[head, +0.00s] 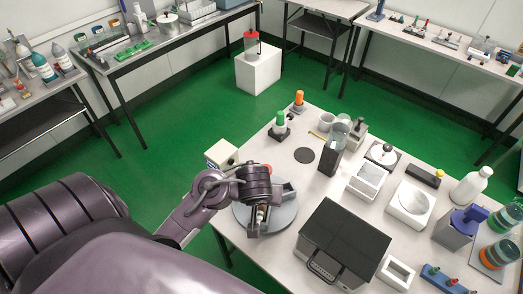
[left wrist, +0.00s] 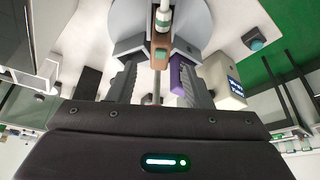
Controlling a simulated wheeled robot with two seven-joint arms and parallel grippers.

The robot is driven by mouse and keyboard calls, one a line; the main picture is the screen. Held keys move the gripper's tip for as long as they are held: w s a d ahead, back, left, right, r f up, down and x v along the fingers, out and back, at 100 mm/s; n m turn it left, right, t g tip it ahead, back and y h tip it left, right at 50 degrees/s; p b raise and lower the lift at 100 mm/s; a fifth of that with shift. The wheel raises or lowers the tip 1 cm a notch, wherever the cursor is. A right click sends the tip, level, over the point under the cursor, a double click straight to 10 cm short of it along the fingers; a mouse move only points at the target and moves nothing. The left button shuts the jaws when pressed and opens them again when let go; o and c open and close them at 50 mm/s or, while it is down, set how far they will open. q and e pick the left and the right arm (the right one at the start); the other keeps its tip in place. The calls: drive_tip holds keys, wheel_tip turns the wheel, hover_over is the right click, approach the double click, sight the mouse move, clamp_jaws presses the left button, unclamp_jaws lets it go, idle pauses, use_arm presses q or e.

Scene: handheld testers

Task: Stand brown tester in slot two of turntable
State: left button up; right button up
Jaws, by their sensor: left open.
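The grey round turntable (head: 285,215) sits on the near left part of the white table, partly hidden under my left gripper (head: 260,214). In the left wrist view the turntable (left wrist: 195,25) fills the top. A brown tester (left wrist: 160,48) with a green patch and a pale upper part shows at the turntable, between and just beyond the fingers of my left gripper (left wrist: 158,80). The fingers are apart, with a gap on either side of the tester. A purple piece (left wrist: 178,72) shows beside the right-hand finger. Slot numbers cannot be read. My right gripper is not in view.
A dark box (head: 345,240) with a handle stands right of the turntable. A cream device (head: 221,152) with a display stands at the table's left edge. A green-topped item (head: 280,122), a black disc (head: 304,155) and a dark container (head: 330,158) stand farther back.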

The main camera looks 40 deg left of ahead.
use_arm(q)
drive_tip(key=shift+v, duration=1.6)
